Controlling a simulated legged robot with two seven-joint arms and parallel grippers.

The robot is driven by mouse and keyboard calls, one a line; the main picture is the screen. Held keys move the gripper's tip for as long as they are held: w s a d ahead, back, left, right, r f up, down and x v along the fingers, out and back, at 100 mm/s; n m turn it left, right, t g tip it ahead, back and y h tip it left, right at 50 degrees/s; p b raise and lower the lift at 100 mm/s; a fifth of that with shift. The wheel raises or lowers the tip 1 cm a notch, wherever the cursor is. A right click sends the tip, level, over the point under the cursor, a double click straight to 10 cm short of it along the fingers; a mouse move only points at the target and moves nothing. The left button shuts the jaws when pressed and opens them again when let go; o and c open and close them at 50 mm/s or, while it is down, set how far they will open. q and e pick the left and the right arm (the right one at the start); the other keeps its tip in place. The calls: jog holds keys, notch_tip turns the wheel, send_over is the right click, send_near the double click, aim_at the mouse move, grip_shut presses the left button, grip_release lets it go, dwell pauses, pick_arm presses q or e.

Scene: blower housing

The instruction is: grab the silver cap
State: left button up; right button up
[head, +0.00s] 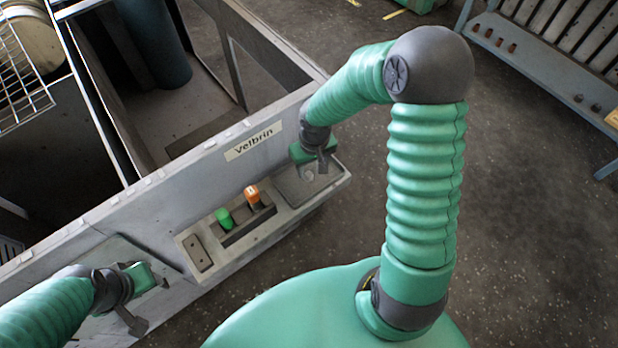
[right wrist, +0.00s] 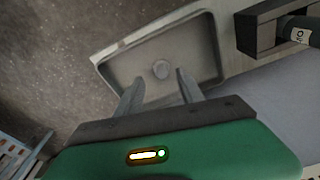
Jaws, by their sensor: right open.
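The silver cap (right wrist: 161,69) is a small round grey piece in a shallow rectangular tray (right wrist: 116,68), in the right wrist view. My right gripper (right wrist: 160,82) is open, its two fingers apart and pointing toward the cap, with nothing between them that I can see as held. In the head view the right gripper (head: 313,166) is above the tray at the right end of the panel; the cap there is small and partly hidden. My left gripper (head: 140,300) is at the lower left, beside the housing; its jaw opening is not clear.
A green knob (head: 224,217) and an orange knob (head: 252,195) stand on the panel left of the tray. The housing wall (head: 200,170) with a "Velbrin" label rises behind. A wire rack (head: 22,70) is at upper left. The floor at right is open, with a blue-grey bench (head: 540,60) beyond.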

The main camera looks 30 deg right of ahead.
aim_at(309, 173)
notch_tip(309, 173, down, 3)
jog(key=shift+w+a+f+b, duration=0.1)
jog(key=shift+b, duration=0.25)
jog(key=shift+a, duration=0.2)
jog(key=shift+c, duration=0.3)
grip_shut()
